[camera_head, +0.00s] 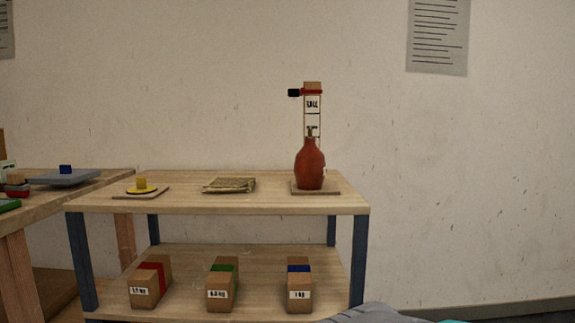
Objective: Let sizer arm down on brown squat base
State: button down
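A reddish-brown, bottle-shaped lamp base (310,167) stands upright on a thin mat (331,191) at the right end of the tabletop. The sizer post (313,105) rises behind it, with a label that seems to read TALL and a lower label partly hidden by the neck. The red sizer arm (312,92) with a black end (293,93) sits near the top of the post, clearly above the base's neck and apart from it. My gripper is not in view.
The wooden table (270,205) also holds a yellow disc (130,190) with a small block and a flat brownish stack (229,185). Boxes banded red (150,282), green (222,284) and blue (299,284) stand on its lower shelf. Another table (100,178) stands left.

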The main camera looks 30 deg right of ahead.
aim_at(292, 92)
jog(key=z, duration=0.75)
jog(key=k+j, duration=0.1)
jog(key=k+j+z, duration=0.1)
jog(key=j, duration=0.2)
